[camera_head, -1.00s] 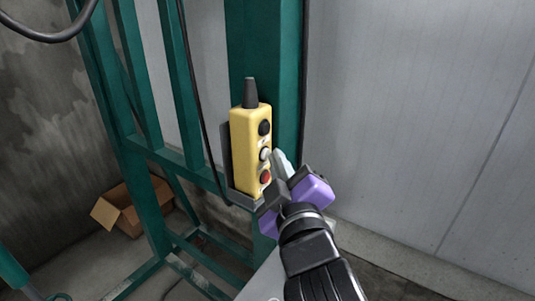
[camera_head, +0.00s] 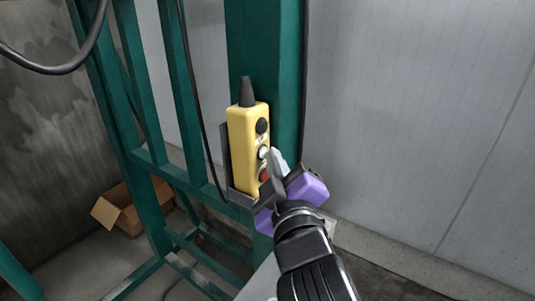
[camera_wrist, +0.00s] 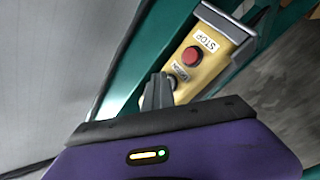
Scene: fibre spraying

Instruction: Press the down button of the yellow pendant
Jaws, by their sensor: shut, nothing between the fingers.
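The yellow pendant (camera_head: 247,160) hangs upright in a dark holder on a green post. It has a black button (camera_head: 262,126) at the top, a pale middle button (camera_head: 262,152) and a red button (camera_head: 264,175) at the bottom. In the wrist view the pendant (camera_wrist: 208,62) shows a STOP label by the red button (camera_wrist: 192,55) and a DOWN label (camera_wrist: 180,72) by the middle button. My gripper (camera_head: 272,157) is shut and empty, with its tips at the middle button. In the wrist view the fingertips (camera_wrist: 157,80) partly cover that button; contact cannot be told for certain.
The green post (camera_head: 265,50) and frame stand behind the pendant. A dark cable (camera_head: 198,100) hangs left of it. An open cardboard box (camera_head: 125,208) lies on the floor at the left. A pale panel wall (camera_head: 420,120) fills the right.

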